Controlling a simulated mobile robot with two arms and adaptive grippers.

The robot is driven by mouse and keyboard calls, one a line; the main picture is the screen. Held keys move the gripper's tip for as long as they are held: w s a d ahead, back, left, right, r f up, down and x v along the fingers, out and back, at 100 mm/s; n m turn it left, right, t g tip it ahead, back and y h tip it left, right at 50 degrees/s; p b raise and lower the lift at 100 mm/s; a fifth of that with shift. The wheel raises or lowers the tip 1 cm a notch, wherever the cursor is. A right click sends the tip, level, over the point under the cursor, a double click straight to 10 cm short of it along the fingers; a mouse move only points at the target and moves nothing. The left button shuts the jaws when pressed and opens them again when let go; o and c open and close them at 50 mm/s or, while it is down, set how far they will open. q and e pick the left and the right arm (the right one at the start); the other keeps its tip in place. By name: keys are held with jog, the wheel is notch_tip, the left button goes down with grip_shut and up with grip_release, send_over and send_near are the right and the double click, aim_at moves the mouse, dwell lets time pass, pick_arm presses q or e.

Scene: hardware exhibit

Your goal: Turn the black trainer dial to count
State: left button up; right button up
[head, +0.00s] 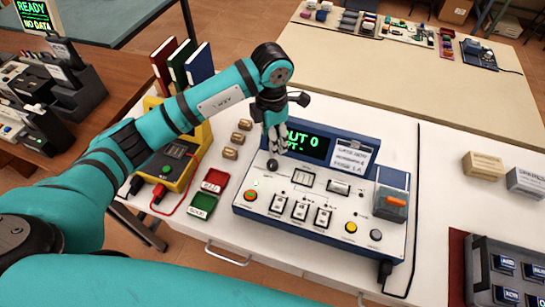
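The trainer (270,212) is a blue-edged box with a pale sloped panel and a dark screen (312,142) with green text, partly hidden by my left gripper. A small black dial (272,165) shows on the panel at the screen's lower left. My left gripper (275,148) points down just above this dial, its fingers close together. I cannot tell whether they touch the dial or how far apart they are. My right gripper is not in view.
A yellow meter (175,165) with a red lead, a red box (214,181) and a green box (203,204) stand left of the trainer.

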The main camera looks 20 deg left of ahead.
aim_at(272, 162)
pick_arm(q)
notch_tip(272, 162, down, 8)
jog(key=shift+w+r+p, duration=0.1)
jog(key=shift+r+p, duration=0.15)
jog(key=shift+p, duration=0.55)
notch_tip(272, 162, down, 2)
jog(key=shift+f, duration=0.15)
jog(key=shift+w+f, duration=0.1)
jog(key=shift+f, duration=0.5)
grip_shut()
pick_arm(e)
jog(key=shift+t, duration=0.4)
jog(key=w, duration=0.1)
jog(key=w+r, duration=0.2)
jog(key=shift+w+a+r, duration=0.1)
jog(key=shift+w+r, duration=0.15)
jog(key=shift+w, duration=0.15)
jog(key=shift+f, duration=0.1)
